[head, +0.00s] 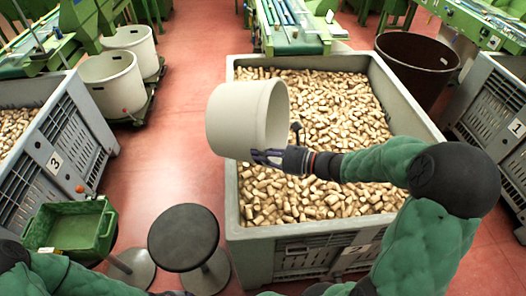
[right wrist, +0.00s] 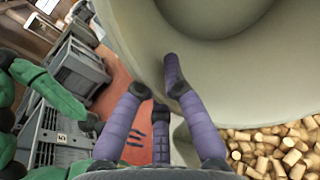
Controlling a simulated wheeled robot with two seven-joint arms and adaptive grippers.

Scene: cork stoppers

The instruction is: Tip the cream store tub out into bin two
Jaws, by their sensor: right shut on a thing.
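The cream tub (head: 228,120) is in the air, tipped far over, above the left edge of bin two (head: 238,205). One round end faces right, over the bin. My right gripper (head: 266,157) is shut on the tub's lower side near that end; its purple fingers also show against the tub wall in the right wrist view (right wrist: 170,85). Bin two is a grey crate with a "2" label, holding many cork stoppers (head: 330,110). No corks are seen falling, and I cannot see whether any are in the tub. My left gripper is not in view.
Bin three (head: 90,120), with corks, stands at left; bin one (head: 490,110) stands at right. Other cream tubs (head: 112,85) are at the back left. A green crate (head: 75,230), a dark stool (head: 184,238) and a brown tub (head: 415,65) stand nearby. A conveyor (head: 285,25) meets bin two's far side.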

